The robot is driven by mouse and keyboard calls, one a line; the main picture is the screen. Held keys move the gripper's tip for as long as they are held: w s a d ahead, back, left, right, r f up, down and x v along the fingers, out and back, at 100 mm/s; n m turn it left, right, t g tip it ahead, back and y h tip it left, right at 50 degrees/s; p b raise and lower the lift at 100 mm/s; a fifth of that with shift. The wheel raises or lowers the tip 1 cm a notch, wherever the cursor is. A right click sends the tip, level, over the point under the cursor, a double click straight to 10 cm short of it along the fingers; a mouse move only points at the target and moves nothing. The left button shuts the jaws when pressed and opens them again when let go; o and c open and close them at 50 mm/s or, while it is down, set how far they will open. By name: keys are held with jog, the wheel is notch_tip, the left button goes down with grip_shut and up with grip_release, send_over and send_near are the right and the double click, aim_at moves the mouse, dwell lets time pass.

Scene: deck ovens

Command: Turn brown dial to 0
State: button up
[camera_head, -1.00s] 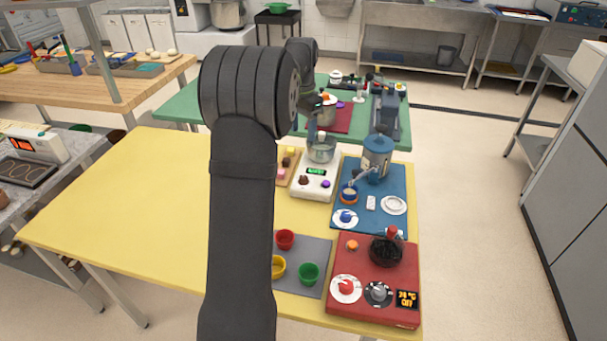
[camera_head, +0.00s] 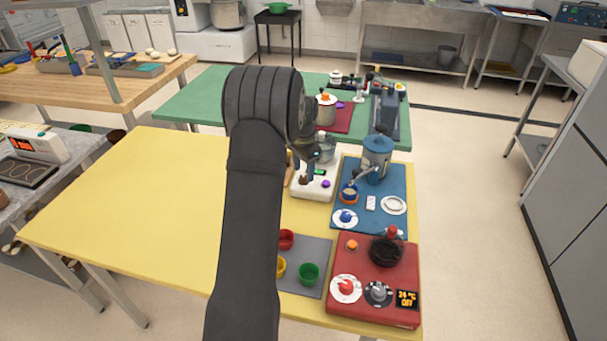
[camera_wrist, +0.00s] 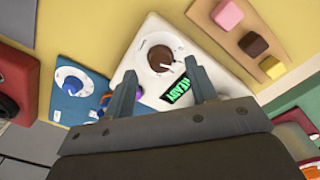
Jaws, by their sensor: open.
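The brown dial (camera_wrist: 160,58) sits on a light round plate on a white device (camera_wrist: 139,48), seen in the wrist view. Its pointer setting is too small to read. The device has a lit green display (camera_wrist: 179,90), whose text is hard to make out. In the head view the dial (camera_head: 304,181) is small, at the device's front left. My gripper (camera_wrist: 160,68) is open and empty, its fingers over the device on either side of the dial in the picture. Contact with the dial cannot be told. In the head view my gripper (camera_head: 304,165) is just above the dial.
A purple knob (camera_head: 326,184) is on the same device, and a glass vessel (camera_head: 326,150) stands at its back. A wooden board (camera_wrist: 246,35) with several small blocks lies beside it. A blue mat (camera_head: 373,222) with a blue machine lies right. The yellow table's left is clear.

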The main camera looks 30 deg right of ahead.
aim_at(303, 179)
jog(key=shift+f, duration=1.2)
jog(key=c, duration=1)
jog(key=shift+o, duration=0.2)
jog(key=shift+n, duration=0.4)
jog(key=n, duration=0.3)
jog(key=shift+n, duration=2.1)
